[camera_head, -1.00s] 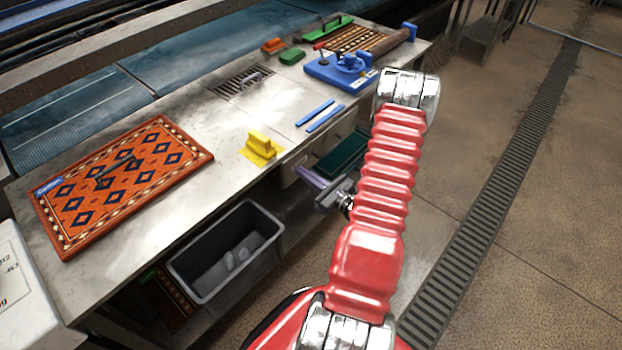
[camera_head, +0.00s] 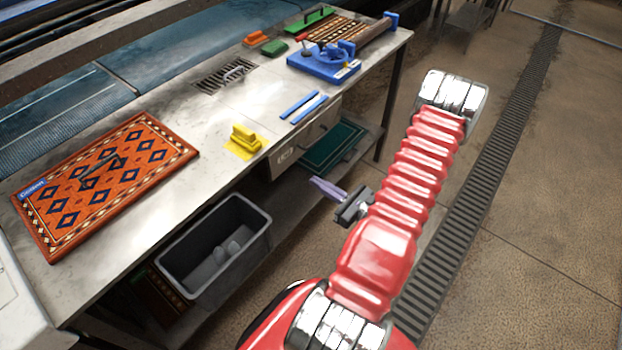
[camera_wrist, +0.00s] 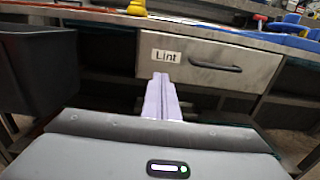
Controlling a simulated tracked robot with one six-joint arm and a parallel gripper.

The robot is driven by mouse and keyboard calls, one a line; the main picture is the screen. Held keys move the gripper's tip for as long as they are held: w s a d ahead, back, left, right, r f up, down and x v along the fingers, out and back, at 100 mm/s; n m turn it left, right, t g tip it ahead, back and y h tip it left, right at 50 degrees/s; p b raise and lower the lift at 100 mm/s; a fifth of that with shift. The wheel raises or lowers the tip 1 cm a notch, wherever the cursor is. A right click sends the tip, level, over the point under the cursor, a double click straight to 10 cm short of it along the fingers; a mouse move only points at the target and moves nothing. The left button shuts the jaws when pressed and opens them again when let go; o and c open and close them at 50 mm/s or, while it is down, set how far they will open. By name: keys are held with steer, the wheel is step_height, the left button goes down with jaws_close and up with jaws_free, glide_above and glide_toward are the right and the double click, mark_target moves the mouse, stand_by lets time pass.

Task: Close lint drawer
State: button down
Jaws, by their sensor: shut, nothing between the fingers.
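The lint drawer (camera_head: 308,143) is a grey metal front under the worktop edge. It also shows in the wrist view (camera_wrist: 194,76), with a "Lint" label (camera_wrist: 166,56) and a dark bar handle (camera_wrist: 215,66). Its front looks about flush below the worktop, and no inside of it shows. My gripper (camera_head: 313,181) is shut and empty, with its pale purple fingers together. In the wrist view the fingertips (camera_wrist: 160,77) point at the lower left part of the front, below the label. In the head view they stand clear of the drawer.
A grey bin (camera_head: 170,262) stands left of the drawer on the lower shelf. A yellow brush (camera_head: 245,137) and blue strips (camera_head: 304,108) lie on the worktop. The floor at right is free.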

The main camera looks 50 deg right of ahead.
steer(key=shift+s, duration=1.25)
